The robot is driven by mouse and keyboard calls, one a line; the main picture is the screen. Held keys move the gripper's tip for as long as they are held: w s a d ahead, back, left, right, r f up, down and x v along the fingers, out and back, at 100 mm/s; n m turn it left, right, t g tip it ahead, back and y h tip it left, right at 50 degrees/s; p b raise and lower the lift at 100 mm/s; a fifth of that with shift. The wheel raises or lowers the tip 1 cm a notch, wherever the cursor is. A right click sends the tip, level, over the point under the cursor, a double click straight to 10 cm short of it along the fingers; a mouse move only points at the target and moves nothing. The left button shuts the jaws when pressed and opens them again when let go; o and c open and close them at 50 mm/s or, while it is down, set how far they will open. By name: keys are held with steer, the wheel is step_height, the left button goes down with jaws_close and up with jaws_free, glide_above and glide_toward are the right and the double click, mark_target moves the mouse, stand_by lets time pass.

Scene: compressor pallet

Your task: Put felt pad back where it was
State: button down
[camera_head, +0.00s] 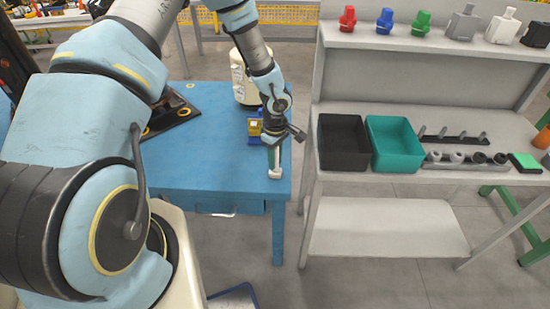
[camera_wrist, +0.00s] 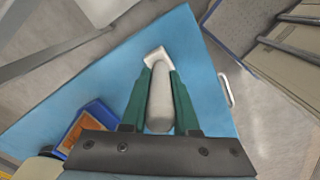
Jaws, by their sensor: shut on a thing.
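My gripper (camera_head: 272,150) is over the right part of the blue table (camera_head: 205,165), near its front right corner. In the wrist view its green fingers (camera_wrist: 160,85) are shut on a pale tool (camera_wrist: 160,105) with a rounded handle and a white block at its far end. The white end of the tool also shows in the head view (camera_head: 275,174), low over the table or touching it; I cannot tell which. I cannot tell whether this tool is the felt pad. A green-topped black block (camera_head: 525,161) lies at the right of the grey bench.
A blue bin with orange contents (camera_wrist: 88,125) is left of my gripper. A white container (camera_head: 240,80) stands behind. On the grey bench (camera_head: 345,181) are a black bin (camera_head: 342,160), a teal bin (camera_head: 385,160) and racks of small parts. The table's front left is clear.

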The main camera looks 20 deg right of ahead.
steer(key=c, duration=0.7)
jaws_free()
steer(key=shift+r, duration=0.1)
step_height(320, 180, up, 12)
steer(key=b, duration=0.3)
steer(key=shift+w+a+r, duration=0.1)
steer(key=shift+w+a, duration=0.05)
steer(key=shift+a, duration=0.2)
steer(key=s+a+r+m, duration=0.1)
steer(key=a+r, duration=0.3)
steer(key=a, duration=0.6)
steer(key=s+a+r+m+t, duration=0.1)
steer(key=a+r+m, duration=0.2)
steer(key=a, duration=0.6)
steer(key=s+a+r+m, duration=0.2)
steer(key=a+r, duration=0.3)
steer(key=a, duration=0.5)
steer(key=shift+s+a+r+m+t, duration=0.1)
steer(key=shift+a+r+m+t, duration=0.15)
steer(key=shift+m, duration=0.25)
